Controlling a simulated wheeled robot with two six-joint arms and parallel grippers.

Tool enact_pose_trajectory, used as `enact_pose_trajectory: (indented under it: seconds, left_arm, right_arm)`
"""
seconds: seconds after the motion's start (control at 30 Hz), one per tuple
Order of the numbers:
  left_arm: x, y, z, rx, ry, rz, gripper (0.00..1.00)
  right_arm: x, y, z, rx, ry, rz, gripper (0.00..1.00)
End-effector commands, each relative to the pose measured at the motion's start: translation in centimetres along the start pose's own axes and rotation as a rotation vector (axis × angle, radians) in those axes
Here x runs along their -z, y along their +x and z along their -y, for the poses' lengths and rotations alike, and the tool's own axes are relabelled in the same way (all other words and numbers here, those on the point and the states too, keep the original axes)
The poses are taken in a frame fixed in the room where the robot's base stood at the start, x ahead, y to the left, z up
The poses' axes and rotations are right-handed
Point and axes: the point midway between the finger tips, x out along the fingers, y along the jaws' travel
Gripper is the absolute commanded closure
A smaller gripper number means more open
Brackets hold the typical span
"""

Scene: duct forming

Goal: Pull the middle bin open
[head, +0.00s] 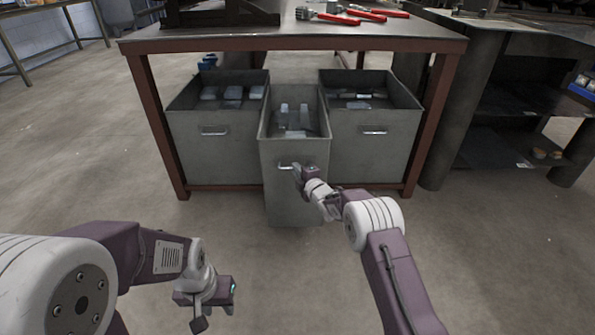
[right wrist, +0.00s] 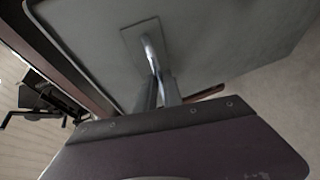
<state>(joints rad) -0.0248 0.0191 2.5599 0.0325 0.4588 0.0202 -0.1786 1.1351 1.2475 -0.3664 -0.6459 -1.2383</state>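The middle bin (head: 296,210) is a grey metal bin with several grey blocks inside. It stands further forward than the two bins beside it, its front out past the table's front edge. Its metal handle (head: 288,167) is on the front face, and the handle also shows in the right wrist view (right wrist: 151,52). My right gripper (head: 299,177) is at this handle. In the right wrist view its fingers (right wrist: 159,93) are close together around the handle bar. My left gripper (head: 214,308) hangs low at the left, away from the bins; its finger gap is unclear.
A left bin (head: 213,154) and a right bin (head: 372,155) flank the middle bin under a red-framed table (head: 300,42). Red-handled tools (head: 350,14) lie on top. A dark shelf unit (head: 480,100) stands at the right. The floor (head: 290,275) in front is clear.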

Motion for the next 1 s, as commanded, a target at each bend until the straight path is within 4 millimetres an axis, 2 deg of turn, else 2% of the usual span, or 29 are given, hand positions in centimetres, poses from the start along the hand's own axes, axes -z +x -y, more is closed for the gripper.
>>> enact_pose_trajectory:
  seconds: [0.03,0.1,0.47,0.57,0.83,0.9,1.0]
  left_arm:
    - [0.0,0.0,0.0,0.0,0.0,0.0,0.64]
    - [0.0,0.0,0.0,0.0,0.0,0.0,0.64]
    - [0.0,-0.4,0.0,0.0,0.0,0.0,0.64]
    - [0.1,-1.4,0.0,0.0,0.0,0.0,0.64]
    - [0.5,-4.8,-0.1,0.0,0.0,0.0,0.64]
    - [0.3,-2.5,-0.1,0.0,0.0,-0.001,0.64]
    - [0.1,-1.6,0.0,0.0,0.0,0.001,0.64]
  right_arm:
    - [0.0,0.0,0.2,0.004,0.0,0.001,0.81]
    - [0.0,0.0,0.1,0.003,0.0,0.001,0.68]
    - [0.0,-0.4,-0.2,0.001,0.001,0.0,0.68]
    - [0.0,-1.5,-0.5,0.002,0.001,-0.001,0.68]
    - [0.0,-7.0,-0.6,0.005,0.002,0.001,0.68]
    - [-0.1,-7.6,0.7,-0.001,-0.001,0.001,0.68]
    - [-0.1,-8.5,0.5,0.0,0.0,0.001,0.68]
